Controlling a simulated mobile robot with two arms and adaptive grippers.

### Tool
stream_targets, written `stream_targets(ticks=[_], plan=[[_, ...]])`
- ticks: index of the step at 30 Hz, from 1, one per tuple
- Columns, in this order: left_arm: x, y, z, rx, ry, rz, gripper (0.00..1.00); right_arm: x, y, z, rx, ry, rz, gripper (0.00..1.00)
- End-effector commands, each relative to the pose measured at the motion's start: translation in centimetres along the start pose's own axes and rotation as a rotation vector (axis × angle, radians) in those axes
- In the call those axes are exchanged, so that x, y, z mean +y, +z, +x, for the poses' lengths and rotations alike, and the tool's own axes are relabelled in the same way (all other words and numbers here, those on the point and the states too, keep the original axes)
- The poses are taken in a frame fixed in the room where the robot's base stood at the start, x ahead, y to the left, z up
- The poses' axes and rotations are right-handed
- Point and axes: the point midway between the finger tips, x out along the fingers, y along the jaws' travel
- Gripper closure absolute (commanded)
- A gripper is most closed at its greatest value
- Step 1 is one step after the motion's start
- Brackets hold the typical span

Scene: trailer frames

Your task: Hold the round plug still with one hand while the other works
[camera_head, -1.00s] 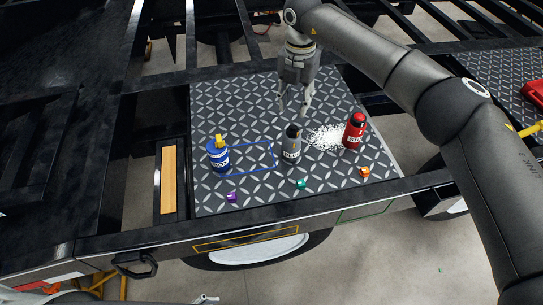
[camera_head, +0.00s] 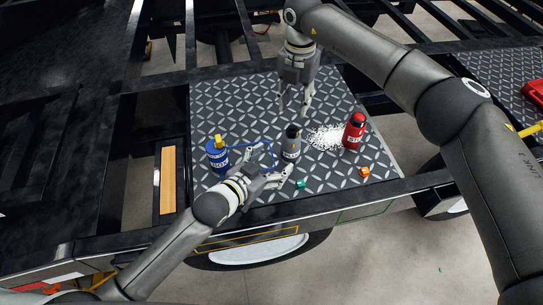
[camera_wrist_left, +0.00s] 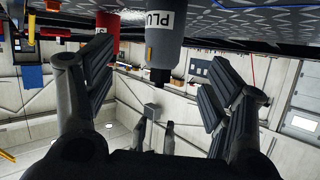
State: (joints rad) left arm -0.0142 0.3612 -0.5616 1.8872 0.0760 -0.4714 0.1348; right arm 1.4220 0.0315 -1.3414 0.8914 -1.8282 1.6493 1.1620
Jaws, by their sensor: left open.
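The round plug is a dark grey cylinder (camera_head: 291,146) with a white label and a black top, upright on the diamond-plate deck (camera_head: 355,185). In the left wrist view the plug (camera_wrist_left: 164,40) appears upside down between my spread fingers, with a label reading "PLU". My left gripper (camera_head: 279,160) is open beside the plug, at its lower left in the head view. I cannot tell whether a finger touches it. My right gripper (camera_head: 293,111) hangs open and empty over the deck behind the plug.
A red bottle (camera_head: 354,132) stands to the right, beside spilled white grains (camera_head: 325,137). A blue bottle with a yellow top (camera_head: 217,156) stands to the left. A teal cube (camera_head: 301,183) and an orange cube (camera_head: 364,172) lie near the front rail (camera_head: 330,200).

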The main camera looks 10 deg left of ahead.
Motion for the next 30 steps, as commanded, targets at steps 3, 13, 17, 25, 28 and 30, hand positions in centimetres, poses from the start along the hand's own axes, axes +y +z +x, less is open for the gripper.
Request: stream_targets(ticks=[3,13,17,25,28,30], plan=[[-0.5,-0.5,0.9,-0.019,-0.004,-0.064,0.24,0.0,0.0,0.0,0.000,0.000,0.000,0.64],[-0.8,-0.7,2.9,-0.034,0.003,-0.104,0.24,0.0,0.0,0.0,0.000,0.000,0.000,0.64],[-0.7,-0.7,4.9,-0.034,0.003,-0.102,0.24,0.0,0.0,0.0,0.000,0.000,0.000,0.64],[-0.7,-0.6,9.1,-0.033,0.003,-0.101,0.24,0.0,0.0,0.0,0.000,0.000,0.000,0.64],[-0.7,-0.5,10.2,-0.034,0.003,-0.100,0.24,0.0,0.0,0.0,0.000,0.000,0.000,0.64],[-0.7,-0.4,10.9,-0.034,0.003,-0.101,0.24,0.0,0.0,0.0,0.000,0.000,0.000,0.64]])
